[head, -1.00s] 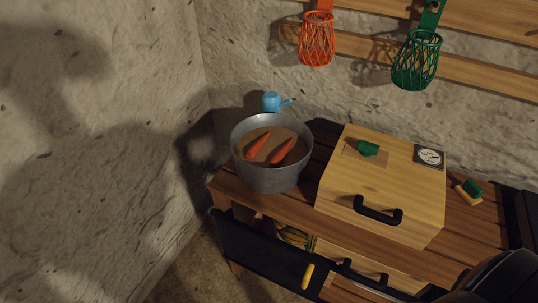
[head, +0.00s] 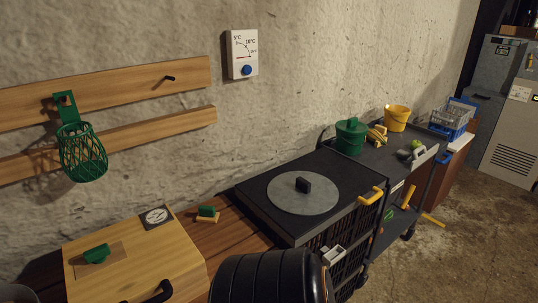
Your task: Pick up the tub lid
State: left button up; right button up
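A round grey lid (head: 303,195) with a black knob (head: 303,185) lies flat on the dark top of a black slatted unit (head: 262,200), right of the picture's centre. Nothing covers the lid. The grey metal tub with carrots, seen earlier, is out of view now. Neither of my grippers is in view.
A black ribbed rounded body (head: 268,282) stands in front of the unit. A wooden box (head: 180,245) is at the left, with a green-and-tan brush (head: 207,214) between. A green lidded pot (head: 350,138) and yellow bucket (head: 396,118) stand on a cart beyond.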

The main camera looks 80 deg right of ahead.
aim_at(301, 193)
jog(key=z, duration=2.95)
